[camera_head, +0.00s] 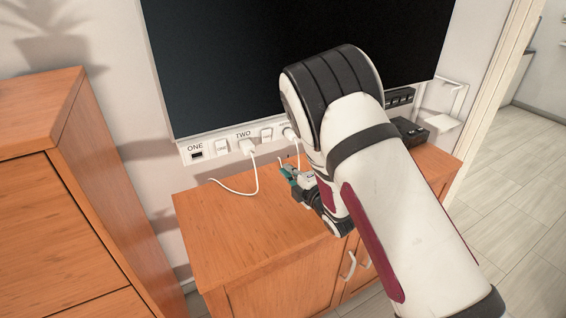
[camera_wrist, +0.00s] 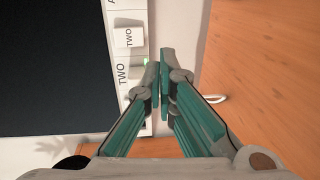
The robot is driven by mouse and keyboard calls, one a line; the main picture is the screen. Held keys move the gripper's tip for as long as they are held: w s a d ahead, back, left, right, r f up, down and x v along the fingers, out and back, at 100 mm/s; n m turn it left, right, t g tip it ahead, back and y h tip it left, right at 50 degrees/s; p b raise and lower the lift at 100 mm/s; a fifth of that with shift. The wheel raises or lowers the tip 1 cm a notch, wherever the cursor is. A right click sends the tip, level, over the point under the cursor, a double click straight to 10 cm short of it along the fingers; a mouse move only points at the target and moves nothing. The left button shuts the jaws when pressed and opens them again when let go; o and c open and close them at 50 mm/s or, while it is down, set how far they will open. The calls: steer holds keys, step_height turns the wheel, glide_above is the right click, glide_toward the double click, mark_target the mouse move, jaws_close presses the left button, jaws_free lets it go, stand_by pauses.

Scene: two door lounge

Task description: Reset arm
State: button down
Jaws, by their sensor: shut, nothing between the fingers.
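My gripper (camera_head: 287,172) is over the wooden cabinet (camera_head: 215,240), in front of the wall panel, with my arm reaching in from the lower right. In the wrist view my gripper (camera_wrist: 158,85) has its two teal-and-grey fingers together with nothing between them. Its tips lie beside the white panel strip (camera_wrist: 123,70) in that view; I cannot tell the gap in depth. My arm hides part of the screen, the cabinet top and the right end of the strip.
The white strip (camera_head: 208,148) under the dark screen (camera_head: 220,60) carries labels ONE and TWO, sockets and switches. A white plug (camera_head: 247,147) with a cable sits at TWO; another plug (camera_head: 290,134) is farther right. A tall wooden cabinet (camera_head: 40,110) stands left. Open floor (camera_head: 525,190) lies right.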

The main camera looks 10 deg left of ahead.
steer(key=shift+s+d, duration=0.4)
steer(key=shift+s, duration=0.15)
steer(key=d+r+m+h+p, duration=0.2)
steer(key=d+r+m+h, duration=0.3)
steer(key=d+r+m, duration=0.45)
steer(key=s+d+r+m+g+h, duration=0.3)
steer(key=s+d+r+m, duration=0.2)
steer(key=s+d+r, duration=0.4)
steer(key=s+d+r+m+g+p, duration=0.1)
steer(key=s+r+m+g, duration=0.1)
steer(key=s, duration=0.9)
steer(key=s+d+r+m+g+p, duration=0.1)
steer(key=s+m, duration=0.4)
steer(key=s, duration=0.7)
steer(key=s+d+r+m+g+h+p, duration=0.1)
steer(key=s+r, duration=0.4)
steer(key=s, duration=0.6)
steer(key=d+m+g, duration=0.1)
steer(key=m+g, duration=0.1)
steer(key=shift+s+d+g, duration=0.15)
steer(key=shift+d+g, duration=0.15)
steer(key=shift+d, duration=0.1)
